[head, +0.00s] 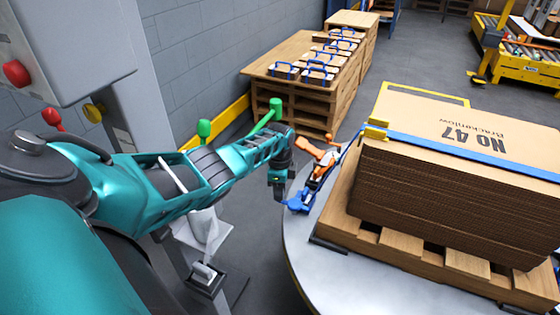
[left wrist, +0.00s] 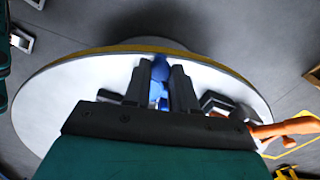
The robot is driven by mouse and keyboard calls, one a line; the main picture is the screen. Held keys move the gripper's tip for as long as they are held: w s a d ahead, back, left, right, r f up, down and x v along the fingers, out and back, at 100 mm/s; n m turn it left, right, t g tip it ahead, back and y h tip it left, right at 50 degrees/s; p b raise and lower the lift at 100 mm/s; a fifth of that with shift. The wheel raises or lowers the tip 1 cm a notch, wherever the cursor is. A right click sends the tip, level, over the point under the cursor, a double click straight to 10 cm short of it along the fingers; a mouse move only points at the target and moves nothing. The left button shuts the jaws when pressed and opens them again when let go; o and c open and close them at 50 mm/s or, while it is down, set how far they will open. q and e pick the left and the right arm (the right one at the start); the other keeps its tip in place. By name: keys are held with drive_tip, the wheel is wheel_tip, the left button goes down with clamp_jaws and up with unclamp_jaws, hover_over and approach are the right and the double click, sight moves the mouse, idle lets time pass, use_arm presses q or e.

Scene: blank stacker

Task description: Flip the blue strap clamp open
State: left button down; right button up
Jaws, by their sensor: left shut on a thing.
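The blue strap clamp (head: 320,178) hangs at the left side of the cardboard stack, at the end of the blue strap (head: 455,153). An orange lever-like piece (head: 318,151) shows at its upper part. My left gripper (head: 279,190) is at the clamp's lower left end. In the left wrist view, the two dark fingers (left wrist: 163,72) are shut on a blue part of the clamp (left wrist: 160,69), with blue showing between them. The orange piece (left wrist: 285,129) also shows at the right there. Much of the clamp is hidden by the gripper in that view. My right gripper is not in view.
The stack of cardboard blanks (head: 440,205) stands on a wooden pallet (head: 395,249) on a round grey turntable (head: 301,240). Pallets with blue-handled items (head: 318,72) stand at the back by the wall. A yellow roller conveyor (head: 525,65) is at the far right.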

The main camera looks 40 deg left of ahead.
use_arm(q)
drive_tip(key=s+d+n+p, duration=0.1)
drive_tip(key=n+p, duration=0.1)
drive_tip(key=n, duration=0.2)
drive_tip(key=s+d+n+p, duration=0.1)
drive_tip(key=n+p, duration=0.2)
drive_tip(key=n, duration=0.1)
drive_tip(key=s+d+n+p, duration=0.1)
drive_tip(key=d+n+p, duration=0.1)
drive_tip(key=n, duration=0.2)
drive_tip(key=shift+r+n+p, duration=0.1)
drive_tip(key=shift+n+p, duration=0.3)
drive_tip(key=shift+d+n, duration=0.4)
drive_tip(key=shift+n, duration=0.4)
drive_tip(key=shift+d+n+p, duration=0.3)
drive_tip(key=shift+d+n, duration=0.15)
drive_tip(key=shift+n, duration=0.65)
drive_tip(key=shift+d+n, duration=0.1)
drive_tip(key=shift+n, duration=0.2)
drive_tip(key=shift+w, duration=0.1)
